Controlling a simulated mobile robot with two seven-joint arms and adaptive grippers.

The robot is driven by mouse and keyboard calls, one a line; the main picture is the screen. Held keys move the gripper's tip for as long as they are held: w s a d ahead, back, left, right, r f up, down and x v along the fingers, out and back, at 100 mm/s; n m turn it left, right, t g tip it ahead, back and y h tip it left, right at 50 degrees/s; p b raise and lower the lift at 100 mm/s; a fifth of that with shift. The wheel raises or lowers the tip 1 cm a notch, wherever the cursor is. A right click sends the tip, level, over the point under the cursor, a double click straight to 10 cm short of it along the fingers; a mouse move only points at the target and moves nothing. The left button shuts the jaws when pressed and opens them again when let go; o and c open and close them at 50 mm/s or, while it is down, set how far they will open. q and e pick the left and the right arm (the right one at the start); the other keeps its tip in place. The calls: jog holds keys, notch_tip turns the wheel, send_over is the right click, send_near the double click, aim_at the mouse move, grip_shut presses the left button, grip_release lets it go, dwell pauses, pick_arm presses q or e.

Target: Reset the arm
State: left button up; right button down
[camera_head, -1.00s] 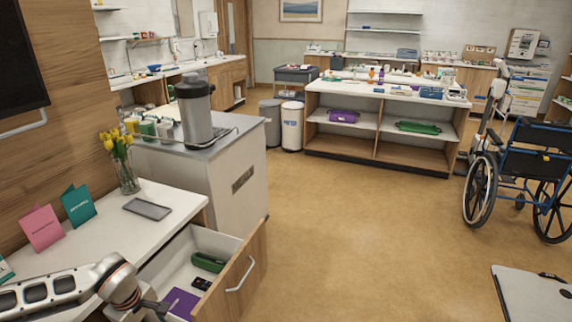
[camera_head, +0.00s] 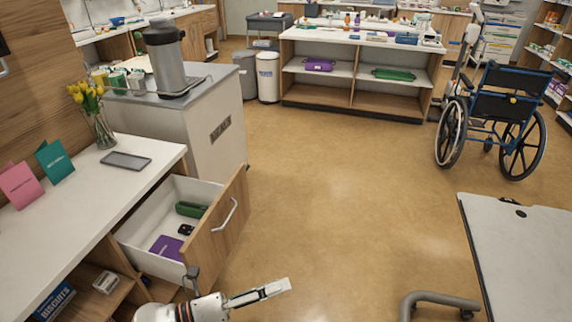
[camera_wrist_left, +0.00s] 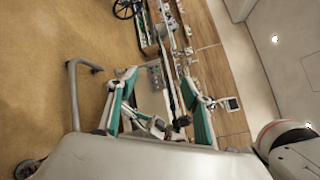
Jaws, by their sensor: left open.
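My left gripper (camera_head: 262,293) is at the bottom middle of the head view, over the floor to the right of the open drawer (camera_head: 147,221). In the left wrist view my left gripper (camera_wrist_left: 160,92) shows two teal-lined fingers spread apart, with nothing held between them. The drawer holds a green case (camera_head: 190,209), a small black item (camera_head: 185,229) and a purple item (camera_head: 165,246). My right gripper is not in view.
A counter (camera_head: 125,187) with cards, a grey tray (camera_head: 126,161) and a flower vase stands at left. A wheeled overbed table (camera_head: 520,250) is at lower right, a wheelchair (camera_head: 500,105) behind it. The middle floor is clear.

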pick_arm(q)
jog(key=w+a+f+n+t+y+b, duration=0.1)
jog(key=a+f+n+t+y, duration=0.35)
jog(key=n, duration=0.65)
jog(key=w+a+f+n+t+y, duration=0.25)
jog(key=a+f+n+y, duration=0.2)
jog(key=n, duration=0.55)
jog(key=s+a+f+n+g+y, duration=0.1)
jog(key=s+a+f+n+y, duration=0.1)
jog(key=s+a+f+n, duration=0.2)
jog(key=s+a+f+n+g+y, duration=0.2)
jog(key=s+a+f+n, duration=0.2)
jog(key=s+f+n, duration=0.3)
jog(key=shift+s+f+n+y+b, duration=0.15)
jog(key=shift+f+n+y+b, duration=0.25)
jog(key=shift+f, duration=0.45)
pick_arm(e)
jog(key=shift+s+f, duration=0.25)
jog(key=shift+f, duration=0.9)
pick_arm(q)
jog(key=shift+a, duration=0.1)
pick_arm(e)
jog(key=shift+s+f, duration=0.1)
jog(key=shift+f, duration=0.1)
